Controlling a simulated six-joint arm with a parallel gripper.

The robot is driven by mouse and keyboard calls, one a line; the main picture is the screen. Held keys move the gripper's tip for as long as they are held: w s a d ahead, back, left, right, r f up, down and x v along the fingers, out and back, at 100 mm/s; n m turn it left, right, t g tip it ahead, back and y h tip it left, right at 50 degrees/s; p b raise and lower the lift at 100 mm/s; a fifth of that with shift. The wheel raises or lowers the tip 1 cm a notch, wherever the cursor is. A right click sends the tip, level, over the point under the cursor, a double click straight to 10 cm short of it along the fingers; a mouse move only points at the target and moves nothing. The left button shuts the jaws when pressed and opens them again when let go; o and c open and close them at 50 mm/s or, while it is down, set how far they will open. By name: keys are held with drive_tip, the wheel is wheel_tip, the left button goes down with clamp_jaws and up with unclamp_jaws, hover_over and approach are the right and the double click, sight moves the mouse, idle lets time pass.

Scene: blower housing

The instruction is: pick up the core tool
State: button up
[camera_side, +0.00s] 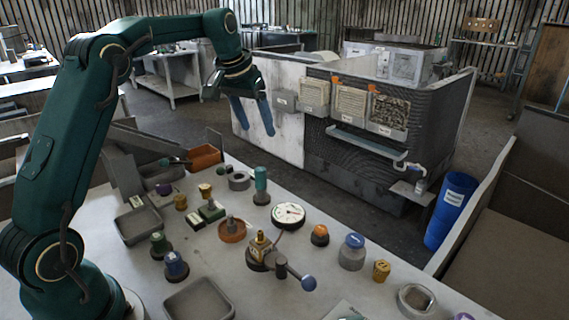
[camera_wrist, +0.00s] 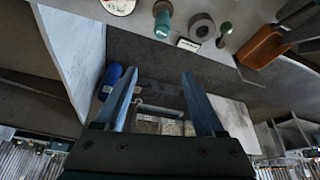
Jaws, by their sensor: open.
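No readable label marks the core tool, so I cannot tell for sure which item it is. A teal-topped cylinder on a dark base (camera_side: 261,184) stands upright near the table's far edge; it also shows at the top of the wrist view (camera_wrist: 163,20).
A grey ring (camera_side: 239,181) stands beside the teal cylinder, with a round gauge (camera_side: 289,215) to its right. An orange bin (camera_side: 204,157) sits at the far edge. Several fittings crowd the table. A blue barrel (camera_side: 451,211) stands on the floor. Air around my gripper looks clear.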

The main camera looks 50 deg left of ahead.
sight(258, 170)
wheel_tip(258, 170, down, 11)
drive_tip(key=shift+f, duration=0.15)
drive_tip(key=shift+x, duration=2.75)
clamp_jaws()
